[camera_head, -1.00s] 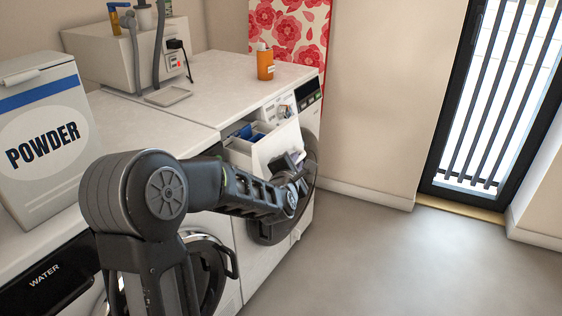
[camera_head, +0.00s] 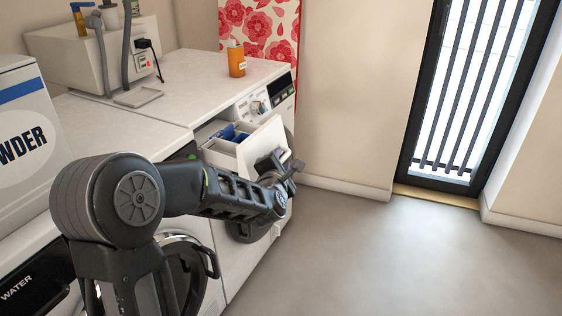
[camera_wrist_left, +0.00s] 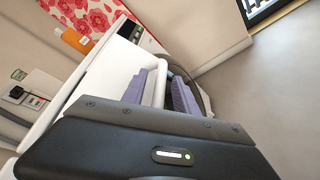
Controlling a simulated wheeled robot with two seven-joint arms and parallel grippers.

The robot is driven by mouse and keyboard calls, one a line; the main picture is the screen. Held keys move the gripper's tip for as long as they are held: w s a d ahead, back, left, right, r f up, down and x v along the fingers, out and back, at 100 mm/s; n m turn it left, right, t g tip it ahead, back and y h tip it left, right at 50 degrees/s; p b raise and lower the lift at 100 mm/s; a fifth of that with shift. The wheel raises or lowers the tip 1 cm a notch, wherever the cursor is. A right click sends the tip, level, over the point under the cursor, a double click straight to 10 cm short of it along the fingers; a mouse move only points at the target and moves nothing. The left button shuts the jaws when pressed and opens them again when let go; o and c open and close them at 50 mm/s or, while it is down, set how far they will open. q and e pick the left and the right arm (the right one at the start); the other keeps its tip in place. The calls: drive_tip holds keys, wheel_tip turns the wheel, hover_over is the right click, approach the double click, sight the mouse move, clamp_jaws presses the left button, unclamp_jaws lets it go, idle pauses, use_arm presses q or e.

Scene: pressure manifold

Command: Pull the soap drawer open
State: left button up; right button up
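The soap drawer (camera_head: 262,145) sticks out from the top left of the far washing machine's front. Its white front panel faces the room, and blue parts show inside. My left gripper (camera_head: 278,172) is at the front of this panel in the head view. In the left wrist view, the two purple finger pads of my left gripper (camera_wrist_left: 161,92) stand either side of the white drawer handle (camera_wrist_left: 160,84) and appear closed on it. My right gripper is in neither view.
The far washing machine (camera_head: 245,250) has a dark round door below the drawer. An orange bottle (camera_head: 236,60) stands on its top. A powder box (camera_head: 25,140) stands at the left. The floor (camera_head: 400,260) to the right is clear.

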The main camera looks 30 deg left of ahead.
use_arm(q)
drive_tip(key=v, duration=0.7)
drive_tip(key=shift+s+d+p, duration=0.15)
drive_tip(key=shift+s+p, duration=0.2)
drive_tip(key=shift+r, duration=0.1)
